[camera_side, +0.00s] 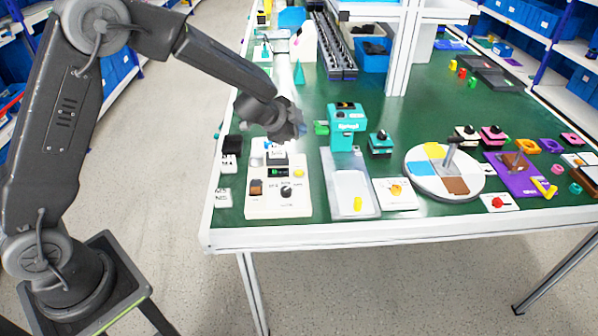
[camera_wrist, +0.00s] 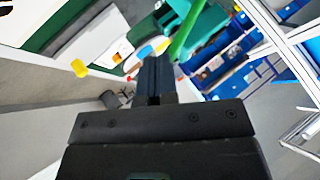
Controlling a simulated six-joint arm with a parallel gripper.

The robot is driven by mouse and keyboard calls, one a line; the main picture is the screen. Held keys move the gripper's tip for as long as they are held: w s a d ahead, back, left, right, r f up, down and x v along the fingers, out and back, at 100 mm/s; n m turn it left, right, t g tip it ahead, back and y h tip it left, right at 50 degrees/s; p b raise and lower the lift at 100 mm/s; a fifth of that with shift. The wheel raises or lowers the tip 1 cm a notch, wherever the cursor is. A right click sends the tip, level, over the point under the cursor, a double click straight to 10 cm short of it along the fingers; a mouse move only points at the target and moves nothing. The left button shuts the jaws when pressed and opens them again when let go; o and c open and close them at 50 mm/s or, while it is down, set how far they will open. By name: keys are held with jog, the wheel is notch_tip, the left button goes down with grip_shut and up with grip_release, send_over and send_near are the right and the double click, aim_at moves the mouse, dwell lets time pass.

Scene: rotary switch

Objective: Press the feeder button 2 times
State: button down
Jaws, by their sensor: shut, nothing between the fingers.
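A teal feeder machine (camera_side: 347,127) with a dark-topped head stands on the green table, and a green part sticks out of its left side. The teal machine also shows at the top of the wrist view (camera_wrist: 205,22). A small teal box with a dark round top (camera_side: 380,143) stands to its right; I cannot tell for sure whether this is the feeder button. My gripper (camera_side: 301,127) is shut and empty, in the air left of the machine. Its closed fingers point up the wrist view (camera_wrist: 155,70), near the green part (camera_wrist: 184,38); contact cannot be told.
A white control panel (camera_side: 265,207) with knobs lies below my gripper. A pale tray (camera_side: 340,198) holding a yellow piece (camera_side: 358,204) lies in front of the machine. A round coloured dial (camera_side: 470,186) with a grey lever stands right. White posts rise behind.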

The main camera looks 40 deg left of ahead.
aim_at(299, 173)
jog(key=shift+w+d+f+g, duration=0.1)
jog(key=shift+f+g, duration=0.05)
jog(key=shift+f, duration=0.3)
jog(key=shift+w+d+f+g, duration=0.1)
jog(key=shift+f+g, duration=0.05)
jog(key=shift+f, duration=0.3)
jog(key=shift+f, duration=0.1)
jog(key=shift+f, duration=4.3)
jog(key=shift+f, duration=0.15)
jog(key=shift+f, duration=0.25)
